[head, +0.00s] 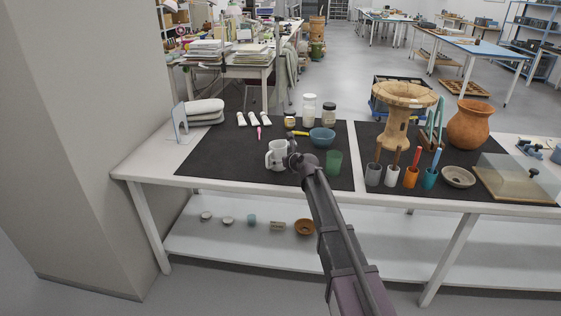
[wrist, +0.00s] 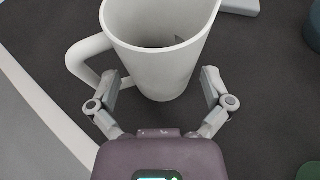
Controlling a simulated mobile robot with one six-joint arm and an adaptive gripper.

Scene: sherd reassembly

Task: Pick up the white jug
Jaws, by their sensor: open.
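The white jug (head: 277,156) stands upright on the black mat (head: 225,158) at the front of the table, with its handle on the left. In the wrist view the white jug (wrist: 160,62) is close ahead, its open mouth at the top and its handle at the left. My gripper (wrist: 160,84) is open, its two fingers apart at the near side of the jug's body, one to the left near the handle and one to the right. The jug does not look held. In the head view my arm partly hides the right side of the jug.
A green cup (head: 334,162) stands right of my gripper, and a blue bowl (head: 322,137) lies behind it. Jars (head: 309,110) and white tubes (head: 254,119) stand or lie at the back. Tool cups (head: 411,177) stand farther right. The mat left of the jug is clear.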

